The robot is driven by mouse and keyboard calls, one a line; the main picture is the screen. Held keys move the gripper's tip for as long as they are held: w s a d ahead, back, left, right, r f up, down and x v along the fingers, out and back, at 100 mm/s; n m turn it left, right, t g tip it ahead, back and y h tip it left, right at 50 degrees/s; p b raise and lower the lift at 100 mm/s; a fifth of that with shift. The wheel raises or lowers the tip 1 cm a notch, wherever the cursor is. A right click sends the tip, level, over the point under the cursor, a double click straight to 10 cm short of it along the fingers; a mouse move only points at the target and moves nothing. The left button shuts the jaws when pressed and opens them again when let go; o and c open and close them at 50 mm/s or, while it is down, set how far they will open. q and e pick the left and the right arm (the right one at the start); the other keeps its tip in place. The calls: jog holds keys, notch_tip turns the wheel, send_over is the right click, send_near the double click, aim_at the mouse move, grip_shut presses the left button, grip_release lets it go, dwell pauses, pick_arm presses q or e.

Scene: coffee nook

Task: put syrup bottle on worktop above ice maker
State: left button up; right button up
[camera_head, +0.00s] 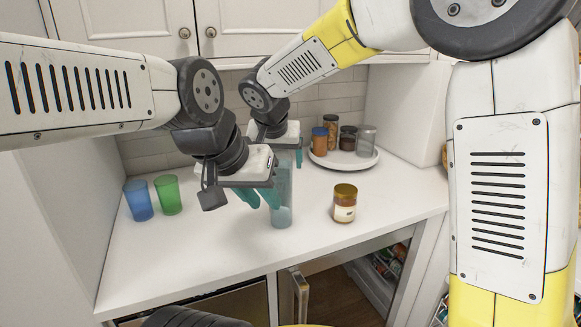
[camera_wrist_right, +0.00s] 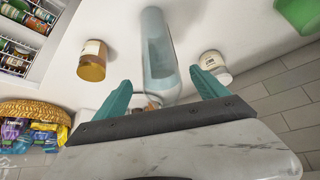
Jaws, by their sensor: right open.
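A tall translucent blue-grey bottle, which looks like the syrup bottle (camera_head: 282,207), stands upright on the white worktop (camera_head: 195,255). My right gripper (camera_head: 287,158) is at the bottle's upper part, behind my left gripper. In the right wrist view its open fingers (camera_wrist_right: 162,93) are on either side of the bottle's neck end, apart from the bottle (camera_wrist_right: 160,50). My left gripper (camera_head: 260,198) hangs just left of the bottle, its fingers apart and empty. A steel-fronted appliance (camera_head: 235,305) sits below the worktop; I cannot tell whether it is the ice maker.
An amber jar (camera_head: 345,203) stands right of the bottle. A round tray (camera_head: 345,162) with several jars is at the back right. Blue (camera_head: 138,200) and green (camera_head: 168,194) cups stand left. A white-lidded jar (camera_wrist_right: 213,66) shows in the wrist view. The front-left worktop is clear.

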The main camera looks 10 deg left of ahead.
jog(key=v, duration=0.8)
jog(key=s+d+g, duration=0.1)
jog(key=s+d, duration=0.3)
jog(key=d, duration=1.5)
jog(key=s+d+f+y, duration=0.1)
jog(key=s+d+f, duration=0.3)
jog(key=s+d, duration=0.7)
jog(key=shift+s+f+t+y, duration=0.2)
jog(key=shift+s+t+y, duration=0.1)
jog(key=shift+s, duration=0.65)
